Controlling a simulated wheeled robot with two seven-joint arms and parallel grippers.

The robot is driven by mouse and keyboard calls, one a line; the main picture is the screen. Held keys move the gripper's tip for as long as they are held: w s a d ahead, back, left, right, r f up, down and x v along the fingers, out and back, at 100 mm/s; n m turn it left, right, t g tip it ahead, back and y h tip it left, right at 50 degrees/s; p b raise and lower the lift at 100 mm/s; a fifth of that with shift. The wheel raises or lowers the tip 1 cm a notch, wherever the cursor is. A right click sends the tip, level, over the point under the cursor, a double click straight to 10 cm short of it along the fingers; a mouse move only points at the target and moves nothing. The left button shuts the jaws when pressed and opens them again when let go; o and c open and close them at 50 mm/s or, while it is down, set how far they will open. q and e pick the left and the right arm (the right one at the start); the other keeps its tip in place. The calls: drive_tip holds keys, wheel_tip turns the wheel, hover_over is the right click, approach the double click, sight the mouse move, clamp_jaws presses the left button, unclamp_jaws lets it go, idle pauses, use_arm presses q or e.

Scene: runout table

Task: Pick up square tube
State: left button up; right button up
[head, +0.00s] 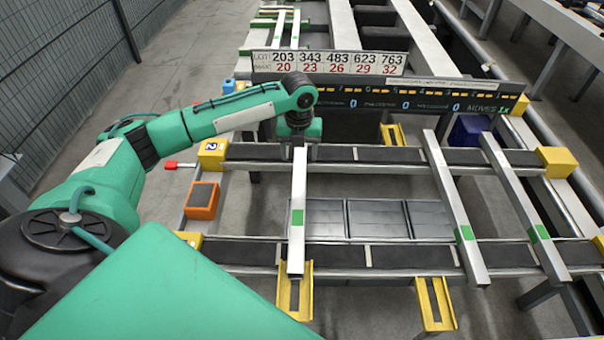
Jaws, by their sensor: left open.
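Three silver square tubes with green marks lie across two dark rails. The left square tube (298,210) lies nearly straight away from me, its near end by a yellow bracket. The middle tube (456,210) and the right tube (524,208) lie slanted farther right. My left gripper (299,142) is open and points down at the far end of the left tube. Its fingers are mostly hidden by the wrist, so I cannot tell whether they touch the tube. My right gripper is not in view.
A near rail (400,255) and a far rail (375,155) carry the tubes. Yellow brackets (435,305) stick out at the front. An orange box (201,200) stands at the left between the rails. A display board (420,98) stands behind the far rail.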

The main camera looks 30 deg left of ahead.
sight(299, 174)
use_arm(q)
wheel_tip(299, 174, down, 3)
drive_tip(key=shift+w+f, duration=0.1)
drive_tip(key=shift+w, duration=0.05)
drive_tip(key=shift+f+p, duration=0.55)
drive_tip(key=shift+f, duration=0.35)
wheel_tip(299, 174, down, 4)
drive_tip(key=shift+f+p, duration=0.25)
drive_tip(key=shift+p, duration=0.6)
drive_tip(key=shift+f, duration=0.1)
drive_tip(key=shift+a, duration=0.1)
clamp_jaws()
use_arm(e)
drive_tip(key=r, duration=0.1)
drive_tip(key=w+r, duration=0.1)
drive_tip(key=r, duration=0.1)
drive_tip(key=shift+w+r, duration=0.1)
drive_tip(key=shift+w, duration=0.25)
